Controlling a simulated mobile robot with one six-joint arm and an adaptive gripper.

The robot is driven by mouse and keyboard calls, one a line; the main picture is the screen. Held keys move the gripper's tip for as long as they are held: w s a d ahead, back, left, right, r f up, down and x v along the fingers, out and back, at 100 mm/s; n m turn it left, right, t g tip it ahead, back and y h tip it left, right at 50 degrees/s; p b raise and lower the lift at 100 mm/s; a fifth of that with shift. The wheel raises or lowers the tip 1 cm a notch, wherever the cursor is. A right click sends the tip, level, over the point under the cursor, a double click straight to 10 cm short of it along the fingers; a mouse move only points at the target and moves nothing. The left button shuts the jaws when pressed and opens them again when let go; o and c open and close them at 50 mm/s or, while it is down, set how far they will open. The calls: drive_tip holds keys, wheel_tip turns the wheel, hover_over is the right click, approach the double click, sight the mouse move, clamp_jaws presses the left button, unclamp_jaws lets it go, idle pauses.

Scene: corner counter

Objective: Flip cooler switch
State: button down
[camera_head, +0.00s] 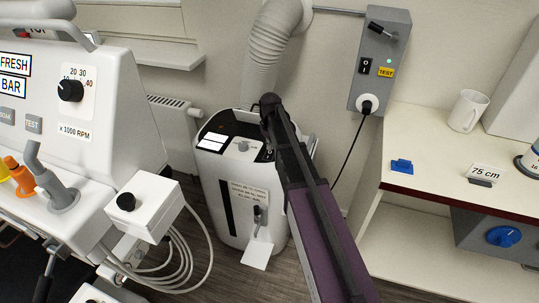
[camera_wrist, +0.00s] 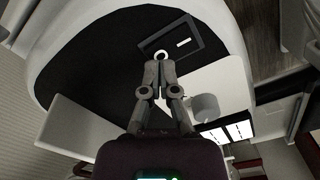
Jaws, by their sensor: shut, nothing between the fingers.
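The cooler (camera_head: 240,190) is a white floor unit with a dark control panel on top and a thick ribbed hose at its back. Its switch (camera_wrist: 183,42) is a dark rectangular rocker with a white bar and a white ring in the wrist view. The knob (camera_wrist: 205,107) and lit displays (camera_wrist: 240,129) lie to the right of the fingers.
A grey wall box (camera_head: 380,60) with a lever, a switch and a plug is right of the hose. A white machine (camera_head: 110,110) with a cabled box (camera_head: 145,207) stands close at the left.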

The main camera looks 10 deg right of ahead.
sight(270, 152)
drive_tip(key=shift+f+b, duration=0.75)
idle(0.7)
drive_tip(key=shift+r, duration=0.1)
drive_tip(key=shift+r+p, duration=3.45)
drive_tip(key=shift+p, duration=0.1)
drive_tip(key=shift+s, duration=0.1)
drive_tip(key=s+r+m+p, duration=0.3)
drive_tip(key=s+m, duration=0.2)
drive_tip(key=s, duration=1.8)
drive_tip(key=shift+s+m, duration=0.35)
drive_tip(key=shift+m, duration=0.05)
